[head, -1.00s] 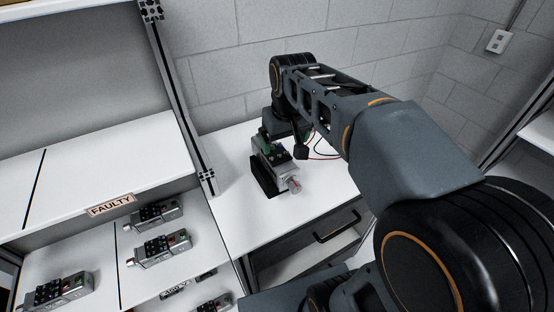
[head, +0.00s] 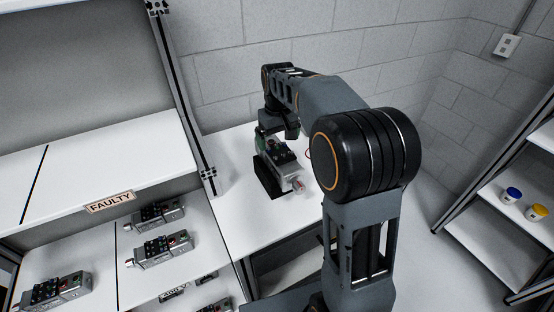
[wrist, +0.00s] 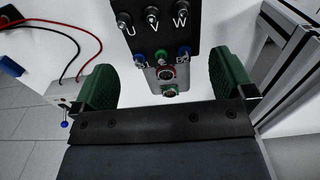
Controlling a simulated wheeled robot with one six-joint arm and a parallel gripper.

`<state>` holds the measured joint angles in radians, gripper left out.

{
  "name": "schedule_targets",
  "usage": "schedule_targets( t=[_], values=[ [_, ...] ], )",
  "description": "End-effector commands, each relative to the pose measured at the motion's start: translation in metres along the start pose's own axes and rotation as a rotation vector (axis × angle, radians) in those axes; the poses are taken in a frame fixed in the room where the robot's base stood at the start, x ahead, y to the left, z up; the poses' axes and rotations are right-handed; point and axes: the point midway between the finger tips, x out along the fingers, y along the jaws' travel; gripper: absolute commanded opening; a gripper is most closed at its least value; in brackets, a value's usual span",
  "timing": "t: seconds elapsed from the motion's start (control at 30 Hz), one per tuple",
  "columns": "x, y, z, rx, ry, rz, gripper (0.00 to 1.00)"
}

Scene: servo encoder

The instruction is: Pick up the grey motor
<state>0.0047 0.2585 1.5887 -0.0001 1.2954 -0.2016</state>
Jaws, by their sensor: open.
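The grey motor (head: 283,162) sits at a black holder (head: 266,181) on the white bench, its shaft end towards the front right. In the wrist view the motor (wrist: 169,72) shows a black terminal plate marked U, V, W and round connectors on its grey end. My gripper (wrist: 165,82) is open, with one green finger pad on each side of the motor's connector end and gaps between pads and motor. In the head view my gripper (head: 268,140) is at the motor's far end, partly hidden by my wrist.
Shelves on the left hold several similar motors (head: 163,250) by a FAULTY label (head: 110,202). Red and black cables (wrist: 85,40) run to a small box (wrist: 68,98) beside the gripper. A blue-lidded jar (head: 512,194) and a yellow-lidded jar (head: 537,212) stand on the right shelf.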

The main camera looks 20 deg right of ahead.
Motion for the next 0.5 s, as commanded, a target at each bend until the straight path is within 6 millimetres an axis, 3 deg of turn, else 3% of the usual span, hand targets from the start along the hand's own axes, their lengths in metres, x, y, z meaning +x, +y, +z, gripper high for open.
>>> schedule_targets(
  t=[0.27,0.5],
  values=[
    [0.017,0.0,0.0,0.0,-0.002,0.0,1.0],
    [0.049,0.0,-0.002,0.0,-0.002,0.0,1.0]
  ],
)
